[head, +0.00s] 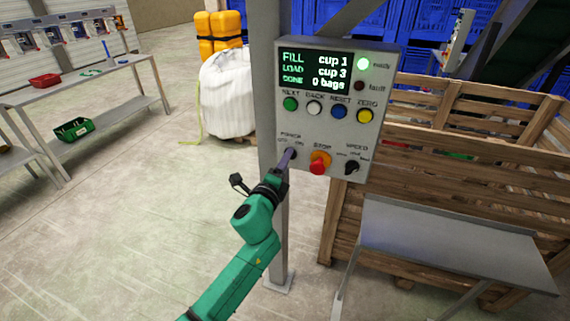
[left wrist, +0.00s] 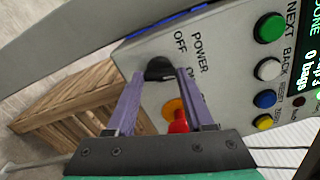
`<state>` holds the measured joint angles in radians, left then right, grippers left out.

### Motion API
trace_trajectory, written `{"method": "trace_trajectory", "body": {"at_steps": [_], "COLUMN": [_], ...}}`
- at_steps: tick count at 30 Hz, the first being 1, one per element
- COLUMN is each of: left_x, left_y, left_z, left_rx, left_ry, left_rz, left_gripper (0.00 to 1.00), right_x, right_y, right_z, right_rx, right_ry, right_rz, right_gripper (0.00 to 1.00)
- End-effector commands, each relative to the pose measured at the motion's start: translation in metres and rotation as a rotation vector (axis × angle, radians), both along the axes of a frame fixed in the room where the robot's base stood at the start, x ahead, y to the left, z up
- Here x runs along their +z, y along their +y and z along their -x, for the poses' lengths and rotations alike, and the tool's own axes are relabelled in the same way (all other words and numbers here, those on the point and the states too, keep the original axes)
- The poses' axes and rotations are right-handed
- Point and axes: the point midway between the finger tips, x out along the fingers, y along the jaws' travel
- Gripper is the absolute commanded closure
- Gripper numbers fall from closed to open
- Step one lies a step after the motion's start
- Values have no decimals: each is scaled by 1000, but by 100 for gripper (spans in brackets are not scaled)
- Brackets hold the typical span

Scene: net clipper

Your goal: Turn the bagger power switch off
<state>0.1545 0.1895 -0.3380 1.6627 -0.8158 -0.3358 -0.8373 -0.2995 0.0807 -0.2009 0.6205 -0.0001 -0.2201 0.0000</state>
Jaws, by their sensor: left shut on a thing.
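The grey control panel (head: 330,105) is on a post, with a lit screen reading FILL cup 1, LOAD cup 3, DONE 0 bags. The black power switch knob (left wrist: 160,68) is at the panel's lower left, beside the labels POWER, OFF and ON. My left gripper (head: 289,156) reaches up to the panel from below. In the left wrist view its purple fingers (left wrist: 162,74) are on either side of the knob, shut on it. The fingers partly hide the knob in the head view, and I cannot tell which label it points to. My right gripper is not in view.
The red stop button (head: 318,166) sits just right of the switch, with a black speed knob (head: 352,167) beyond. The green ready lamp (head: 363,64) is lit. A wooden crate (head: 440,125) and metal chute (head: 450,245) stand at right.

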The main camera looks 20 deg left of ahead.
Motion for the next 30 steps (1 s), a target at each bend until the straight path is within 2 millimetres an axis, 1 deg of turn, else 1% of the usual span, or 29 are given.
{"method": "trace_trajectory", "body": {"at_steps": [9,21,30], "left_x": [-2,-2,-2], "left_y": [0,0,0], "left_z": [0,0,0], "left_rx": [1,1,1], "left_ry": [20,46,61], "left_rz": [303,680,920], "left_gripper": [100,100,100], "right_x": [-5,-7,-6], "right_y": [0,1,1], "right_z": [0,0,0], "right_rx": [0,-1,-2], "right_ry": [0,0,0], "right_rz": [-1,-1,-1], "right_gripper": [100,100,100]}}
